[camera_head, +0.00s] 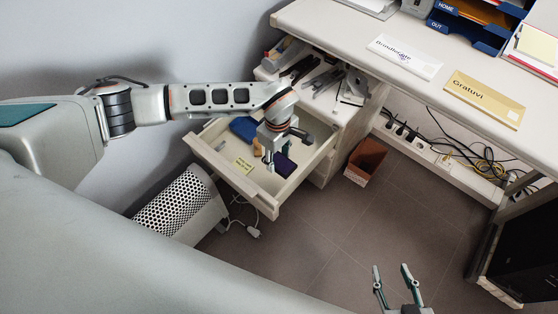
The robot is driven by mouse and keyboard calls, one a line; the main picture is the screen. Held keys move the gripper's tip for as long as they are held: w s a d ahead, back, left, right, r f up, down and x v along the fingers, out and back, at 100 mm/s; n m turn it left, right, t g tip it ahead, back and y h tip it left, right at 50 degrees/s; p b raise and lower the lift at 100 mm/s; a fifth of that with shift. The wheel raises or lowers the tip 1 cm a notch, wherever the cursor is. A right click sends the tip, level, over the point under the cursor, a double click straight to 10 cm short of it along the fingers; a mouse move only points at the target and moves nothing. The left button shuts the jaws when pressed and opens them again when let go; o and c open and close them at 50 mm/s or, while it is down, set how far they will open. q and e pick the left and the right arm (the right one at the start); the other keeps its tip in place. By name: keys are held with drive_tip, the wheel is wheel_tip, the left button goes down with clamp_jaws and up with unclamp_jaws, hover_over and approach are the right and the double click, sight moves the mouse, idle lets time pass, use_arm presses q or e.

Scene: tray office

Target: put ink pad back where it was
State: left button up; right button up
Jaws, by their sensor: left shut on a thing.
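A small dark purple block, which looks like the ink pad (286,166), is at the open drawer's right front part. My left gripper (275,157) reaches down into the drawer (263,197) and is shut on this block. Whether the block touches the drawer floor cannot be told. The gripper hides part of it. My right gripper (394,277) is open and empty, low in the view above the floor.
The desk (335,25) lies behind.

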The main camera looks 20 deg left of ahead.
sight(278, 161)
use_arm(q)
wheel_tip(278, 161, down, 3)
drive_tip(key=shift+r, duration=0.2)
drive_tip(key=shift+f, duration=0.45)
use_arm(e)
drive_tip(key=shift+w+a, duration=0.1)
drive_tip(key=shift+w, duration=0.2)
use_arm(q)
drive_tip(key=shift+f+b, duration=0.15)
drive_tip(key=shift+b, duration=0.15)
drive_tip(key=o, duration=1.1)
drive_tip(key=shift+o, duration=0.2)
use_arm(e)
drive_tip(key=shift+r, duration=0.1)
